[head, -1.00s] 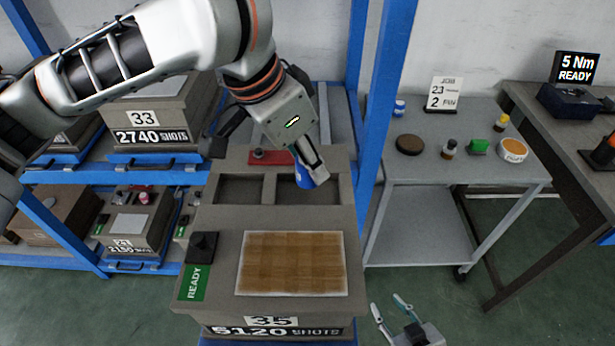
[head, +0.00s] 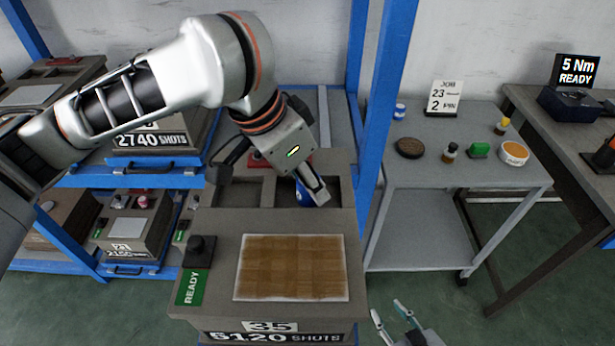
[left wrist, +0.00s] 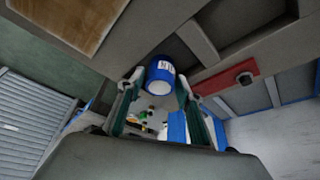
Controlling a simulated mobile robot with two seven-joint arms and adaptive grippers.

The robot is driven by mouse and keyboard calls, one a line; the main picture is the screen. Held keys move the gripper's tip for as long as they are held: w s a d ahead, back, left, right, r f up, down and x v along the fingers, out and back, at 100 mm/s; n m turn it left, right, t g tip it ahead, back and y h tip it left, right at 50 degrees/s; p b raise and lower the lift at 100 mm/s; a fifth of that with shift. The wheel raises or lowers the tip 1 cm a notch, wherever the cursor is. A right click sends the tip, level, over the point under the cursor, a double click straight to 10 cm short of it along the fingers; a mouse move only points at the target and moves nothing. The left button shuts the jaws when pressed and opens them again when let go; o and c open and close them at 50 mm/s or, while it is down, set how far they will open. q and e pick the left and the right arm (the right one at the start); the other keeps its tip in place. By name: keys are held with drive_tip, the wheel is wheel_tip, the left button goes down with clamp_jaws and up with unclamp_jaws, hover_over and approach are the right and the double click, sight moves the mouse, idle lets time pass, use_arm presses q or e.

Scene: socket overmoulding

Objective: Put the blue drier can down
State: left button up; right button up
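The blue drier can (head: 302,195) is at the right recess in the top of the grey-brown mould box marked 35 (head: 215,228). My left gripper (head: 312,188) reaches down to it from above and hides part of it. In the left wrist view the can (left wrist: 161,74), with a white label and pale end, sits between the two fingertips, which look closed on its sides. Whether its far end touches the recess floor is hidden. My right gripper (head: 387,309) is open and empty at the bottom edge of the head view.
A blue rack post (head: 380,110) stands just right of the box. A red piece (left wrist: 230,84) lies behind the recesses. A grey cart (head: 435,175) holds several small items.

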use_arm(q)
drive_tip(key=shift+r, duration=0.1)
drive_tip(key=p+v, duration=0.2)
drive_tip(key=v, duration=1)
drive_tip(key=shift+p, duration=0.35)
drive_tip(key=shift+s+d, duration=0.1)
